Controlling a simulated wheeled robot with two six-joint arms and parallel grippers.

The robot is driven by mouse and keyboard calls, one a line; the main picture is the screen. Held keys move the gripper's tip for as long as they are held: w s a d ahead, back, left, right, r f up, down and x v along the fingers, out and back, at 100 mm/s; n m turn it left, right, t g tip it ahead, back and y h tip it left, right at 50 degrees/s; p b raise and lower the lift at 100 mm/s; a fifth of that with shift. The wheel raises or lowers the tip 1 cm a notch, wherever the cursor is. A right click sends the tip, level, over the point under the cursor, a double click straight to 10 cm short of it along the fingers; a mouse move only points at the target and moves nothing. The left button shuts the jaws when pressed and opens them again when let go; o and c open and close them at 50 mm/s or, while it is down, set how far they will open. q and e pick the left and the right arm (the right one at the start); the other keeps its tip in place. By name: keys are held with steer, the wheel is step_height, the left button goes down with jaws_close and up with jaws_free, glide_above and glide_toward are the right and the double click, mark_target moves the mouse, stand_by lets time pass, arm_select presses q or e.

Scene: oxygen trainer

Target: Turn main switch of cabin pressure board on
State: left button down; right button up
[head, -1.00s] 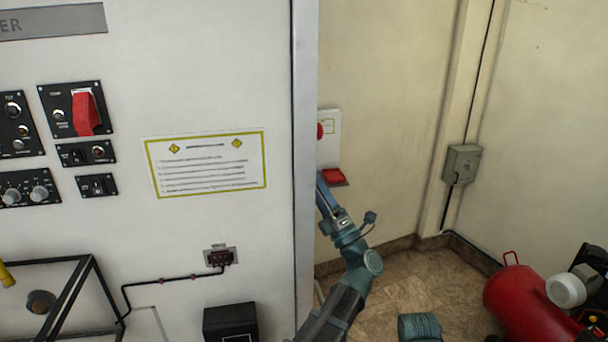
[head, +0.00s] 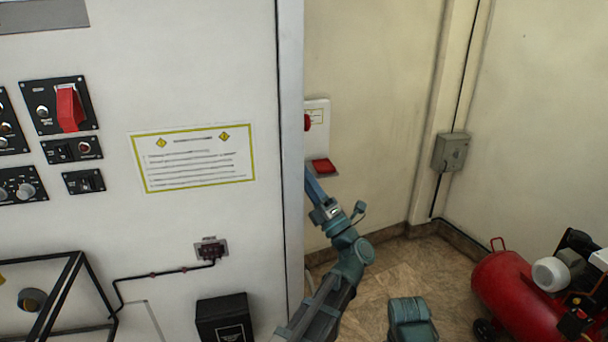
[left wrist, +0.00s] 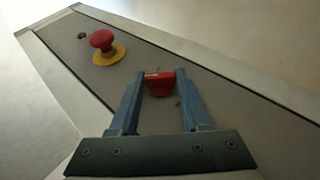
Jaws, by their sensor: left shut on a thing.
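The cabin pressure board (head: 319,104) is a pale panel on the wall, partly hidden behind the big cabinet's edge. In the left wrist view the board (left wrist: 230,96) shows a red main switch (left wrist: 159,88) and a red mushroom button (left wrist: 102,40) on a yellow disc. In the head view the red switch (head: 322,166) is at the board's lower end and the red button (head: 307,122) is above it. My left gripper (left wrist: 164,75) has one finger on each side of the red switch and is shut on it. My right gripper is not in view.
The big white cabinet (head: 215,90) fills the left, with a red-handled switch (head: 69,108) and a yellow-bordered notice (head: 193,157). A grey box (head: 451,152) is on the wall at right. A red compressor (head: 510,295) stands on the floor at lower right.

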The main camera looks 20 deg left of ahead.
arm_select(q)
steer(key=shift+s+d+r+m+g+h+p, duration=0.15)
steer(key=shift+m+h+p, duration=0.75)
steer(key=shift+p, duration=0.85)
steer(key=shift+w+a+r+m+g+h+p, duration=0.15)
steer(key=shift+m+h+p, duration=0.4)
steer(key=shift+h+p, duration=0.9)
steer(key=shift+s+d+r+m+g+h+p, duration=0.15)
steer(key=shift+m+h+p, duration=0.6)
steer(key=shift+p, duration=1.3)
steer(key=shift+c, duration=1.8)
jaws_free()
steer(key=shift+f, duration=0.15)
